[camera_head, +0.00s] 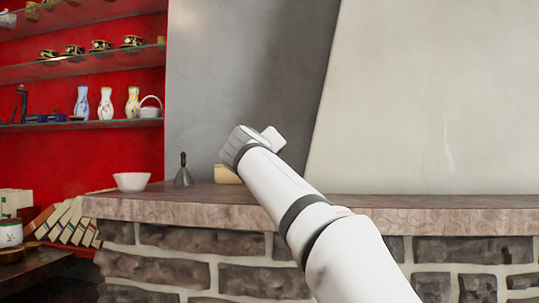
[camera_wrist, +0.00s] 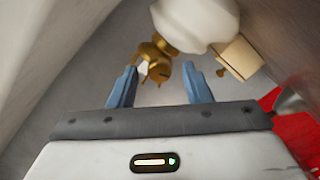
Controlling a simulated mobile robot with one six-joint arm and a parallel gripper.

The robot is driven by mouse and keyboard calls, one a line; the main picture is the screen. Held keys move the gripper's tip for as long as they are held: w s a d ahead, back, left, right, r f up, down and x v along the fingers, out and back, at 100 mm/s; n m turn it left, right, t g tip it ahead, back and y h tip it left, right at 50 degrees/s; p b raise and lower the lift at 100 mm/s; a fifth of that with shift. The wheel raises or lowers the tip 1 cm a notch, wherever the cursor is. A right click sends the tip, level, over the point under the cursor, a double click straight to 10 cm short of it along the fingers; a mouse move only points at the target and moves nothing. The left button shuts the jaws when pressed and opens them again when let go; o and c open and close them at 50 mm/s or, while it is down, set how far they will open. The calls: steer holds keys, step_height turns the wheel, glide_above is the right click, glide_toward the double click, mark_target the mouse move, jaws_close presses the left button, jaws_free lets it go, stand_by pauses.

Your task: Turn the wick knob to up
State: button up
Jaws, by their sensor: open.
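In the wrist view, a brass fitting (camera_wrist: 160,50) joins a white rounded body (camera_wrist: 196,20), seemingly parts of a lamp. Brass pieces show beyond and between the blue fingertips of my gripper (camera_wrist: 159,69). A small brass piece (camera_wrist: 220,72) sits to the right of the fingers; I cannot tell which brass piece is the wick knob. My gripper is open, its fingers well apart, and no contact with the brass is visible. In the head view my arm reaches over the stone ledge (camera_head: 480,202); its fingertips and the lamp are hidden behind it.
A cream block (camera_wrist: 239,57) is close to the white body; it shows beside my arm in the head view (camera_head: 226,175). A dark bell (camera_head: 183,175) and white bowl (camera_head: 131,182) stand left on the ledge.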

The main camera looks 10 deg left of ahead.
steer(key=s+b, duration=0.1)
steer(key=s, duration=0.6)
steer(key=shift+d, duration=0.2)
